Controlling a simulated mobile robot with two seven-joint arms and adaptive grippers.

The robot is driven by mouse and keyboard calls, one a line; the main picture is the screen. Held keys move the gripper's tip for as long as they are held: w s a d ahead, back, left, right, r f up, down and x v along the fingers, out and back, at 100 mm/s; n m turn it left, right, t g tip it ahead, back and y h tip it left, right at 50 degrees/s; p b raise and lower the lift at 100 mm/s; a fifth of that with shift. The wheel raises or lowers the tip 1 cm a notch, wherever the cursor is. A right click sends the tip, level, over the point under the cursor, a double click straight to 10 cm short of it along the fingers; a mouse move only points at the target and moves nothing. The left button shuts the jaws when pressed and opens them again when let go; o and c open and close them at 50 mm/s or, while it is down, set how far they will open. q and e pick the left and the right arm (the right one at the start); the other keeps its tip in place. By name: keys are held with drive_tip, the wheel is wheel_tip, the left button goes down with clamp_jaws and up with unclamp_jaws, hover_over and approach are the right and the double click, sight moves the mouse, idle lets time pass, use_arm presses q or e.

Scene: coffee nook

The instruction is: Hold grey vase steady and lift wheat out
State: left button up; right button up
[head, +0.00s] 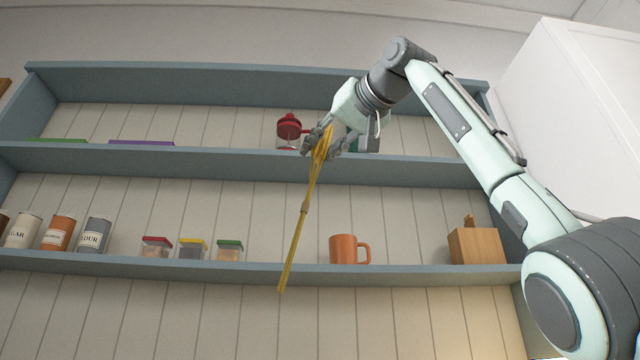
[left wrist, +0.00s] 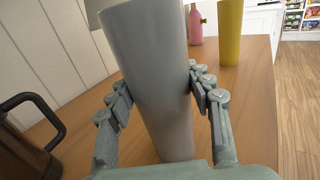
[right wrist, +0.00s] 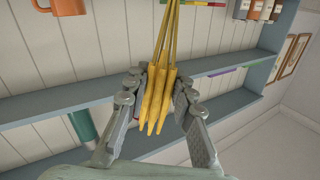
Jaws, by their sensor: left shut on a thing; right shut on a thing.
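The wheat (head: 304,210) is a thin golden bunch, held high in front of the wall shelves in the head view. My right gripper (head: 322,145) is shut on it near its upper end. The right wrist view shows the wheat heads (right wrist: 157,100) between the fingers, with stems running away from them. The grey vase (left wrist: 152,75) stands in the left wrist view, a tall smooth cylinder on the wooden counter. My left gripper (left wrist: 162,103) is shut around its sides. The vase and left gripper are outside the head view. The vase's mouth is cut off.
Blue-grey shelves (head: 230,155) hold canisters (head: 92,235), small lidded jars (head: 191,248), an orange mug (head: 346,249) and a wooden block (head: 476,245). On the counter (left wrist: 255,88) stand a dark-handled pot (left wrist: 25,135), a yellow cylinder (left wrist: 230,30) and a pink bottle (left wrist: 195,25).

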use_arm(q)
drive_tip(key=o, duration=1.4)
